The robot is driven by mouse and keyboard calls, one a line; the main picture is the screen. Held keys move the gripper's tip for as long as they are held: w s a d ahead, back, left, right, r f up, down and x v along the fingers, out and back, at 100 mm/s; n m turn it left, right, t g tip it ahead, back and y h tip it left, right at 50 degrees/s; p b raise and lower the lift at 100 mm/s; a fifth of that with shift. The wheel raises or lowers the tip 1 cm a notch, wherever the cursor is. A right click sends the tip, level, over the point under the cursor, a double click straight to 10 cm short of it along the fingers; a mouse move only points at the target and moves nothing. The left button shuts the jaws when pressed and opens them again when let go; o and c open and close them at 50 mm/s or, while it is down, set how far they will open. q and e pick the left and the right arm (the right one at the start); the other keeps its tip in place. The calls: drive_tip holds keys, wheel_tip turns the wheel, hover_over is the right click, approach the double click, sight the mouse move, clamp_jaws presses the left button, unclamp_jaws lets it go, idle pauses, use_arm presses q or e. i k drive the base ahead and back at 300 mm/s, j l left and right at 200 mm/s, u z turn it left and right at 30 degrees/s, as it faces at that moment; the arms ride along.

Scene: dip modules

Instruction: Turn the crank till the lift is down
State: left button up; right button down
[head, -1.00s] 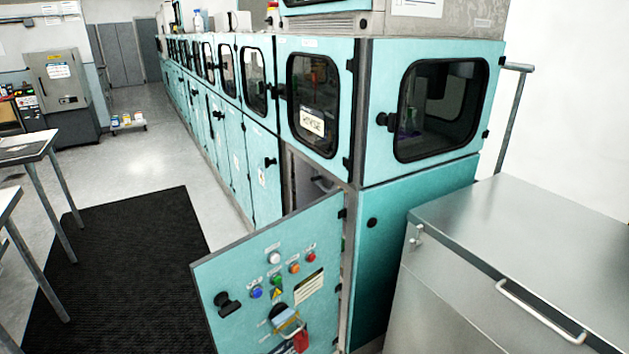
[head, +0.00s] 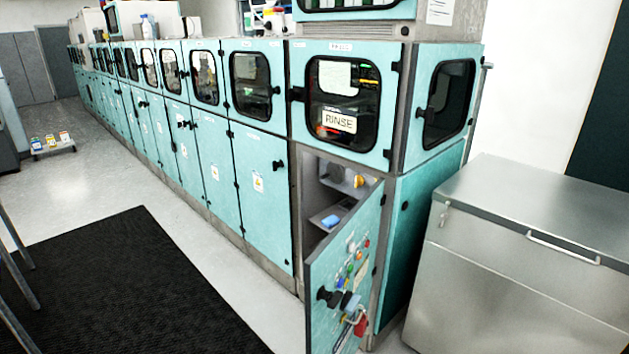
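The lower door (head: 340,275) of the rinse module (head: 341,95) stands open, and the compartment behind it (head: 312,205) shows in part. Inside are a small orange part (head: 359,181) on a grey fitting and a blue block (head: 330,220) on a grey ledge. I cannot tell whether either belongs to the crank or the lift. The door hides the lower right of the compartment. Neither of my grippers is in view.
The open door carries coloured buttons, a black handle (head: 328,297) and a red padlock (head: 360,325). A steel chest (head: 500,280) stands at the right. A black mat (head: 130,285) covers the floor in front of the modules. A low cart (head: 52,146) is at the far left.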

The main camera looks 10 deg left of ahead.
sight(335, 172)
drive_tip(key=i+j+z, duration=0.15)
drive_tip(key=j, duration=0.65)
drive_tip(key=j+z, duration=0.15)
drive_tip(key=j, duration=0.7)
drive_tip(key=i+j+z, duration=0.15)
drive_tip(key=i+j, duration=0.35)
drive_tip(key=i+j+z, duration=0.15)
drive_tip(key=i+j, duration=0.35)
drive_tip(key=j, duration=0.15)
drive_tip(key=i+j, duration=0.1)
drive_tip(key=i, duration=0.45)
drive_tip(key=l+z, duration=0.05)
